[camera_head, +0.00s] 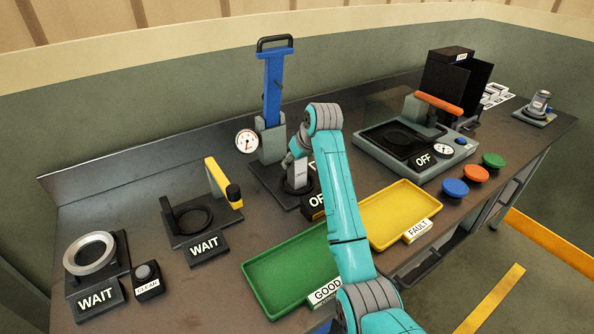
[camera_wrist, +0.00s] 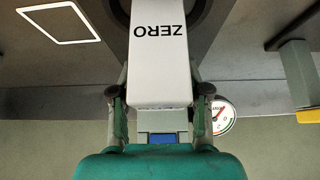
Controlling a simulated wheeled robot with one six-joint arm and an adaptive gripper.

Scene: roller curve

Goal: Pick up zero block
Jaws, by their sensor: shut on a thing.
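The zero block (camera_wrist: 160,55) is a pale block with ZERO printed on it, reading upside down in the wrist view. My gripper (camera_wrist: 161,98) is shut on it, one finger at each side. In the head view the block (camera_head: 301,174) shows as a small light piece under my gripper (camera_head: 300,158). It is over the dark round seat of the blue-handled press (camera_head: 272,85). I cannot tell whether its lower end touches the seat. My teal arm hides part of the press base and its OFF sign.
A round gauge (camera_head: 247,141) is left of the press. A green GOOD tray (camera_head: 285,270) and yellow FAULT tray (camera_head: 397,212) lie in front, both empty where visible. WAIT fixtures stand left. A station with an orange handle (camera_head: 438,103) is right.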

